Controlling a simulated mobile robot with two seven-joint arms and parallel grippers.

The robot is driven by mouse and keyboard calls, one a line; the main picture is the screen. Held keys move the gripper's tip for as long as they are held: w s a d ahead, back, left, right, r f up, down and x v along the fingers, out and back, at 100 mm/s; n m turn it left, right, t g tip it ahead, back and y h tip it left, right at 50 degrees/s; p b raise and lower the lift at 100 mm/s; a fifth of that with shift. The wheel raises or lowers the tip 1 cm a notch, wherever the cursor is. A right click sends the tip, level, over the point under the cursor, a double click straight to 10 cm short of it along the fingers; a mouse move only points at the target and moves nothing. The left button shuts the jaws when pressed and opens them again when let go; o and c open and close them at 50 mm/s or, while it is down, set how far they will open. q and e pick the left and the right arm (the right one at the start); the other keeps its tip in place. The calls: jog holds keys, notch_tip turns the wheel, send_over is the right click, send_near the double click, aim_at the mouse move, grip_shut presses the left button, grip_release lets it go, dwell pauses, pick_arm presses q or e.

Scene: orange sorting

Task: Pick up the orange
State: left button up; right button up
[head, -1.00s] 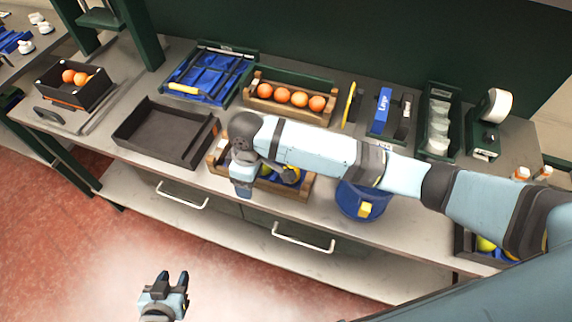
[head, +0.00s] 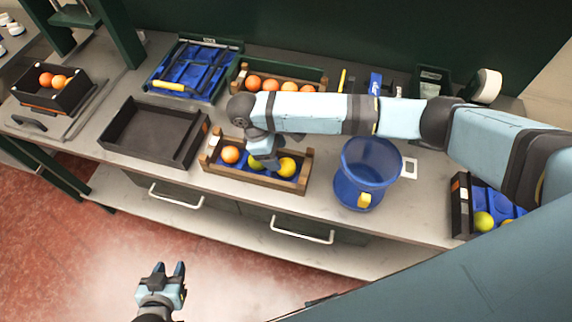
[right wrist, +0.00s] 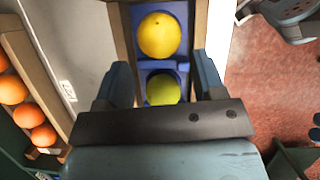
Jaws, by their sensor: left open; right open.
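An orange (head: 230,155) lies at the left end of the near wooden crate (head: 305,172). A green-yellow fruit (head: 254,161) and a yellow fruit (head: 286,167) lie to its right. My right gripper (head: 264,161) is open and pointing down over the crate, right of the orange. In the right wrist view its fingers (right wrist: 163,85) stand apart on either side of the green-yellow fruit (right wrist: 163,90), with the yellow fruit (right wrist: 159,36) beyond. The orange is not visible in that view. My left gripper (head: 170,269) is open and empty over the floor, in front of the bench.
A dark empty tray (head: 150,135) stands left of the crate, a blue bucket (head: 368,165) right of it. Another crate of oranges (head: 290,86) stands behind, partly covered by my right arm. A black box (head: 55,90) with oranges is at far left.

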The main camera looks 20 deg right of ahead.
aim_at(284, 162)
jog(key=shift+d+p+x, duration=0.1)
jog(key=shift+p+x, duration=0.3)
jog(key=shift+x, duration=0.95)
jog(key=shift+d+p+x, duration=0.15)
jog(key=shift+p+x, duration=0.25)
jog(key=shift+x, duration=0.9)
jog(key=shift+r, duration=0.1)
jog(key=c, duration=0.5)
jog(key=shift+c, duration=0.3)
jog(key=shift+r, duration=0.15)
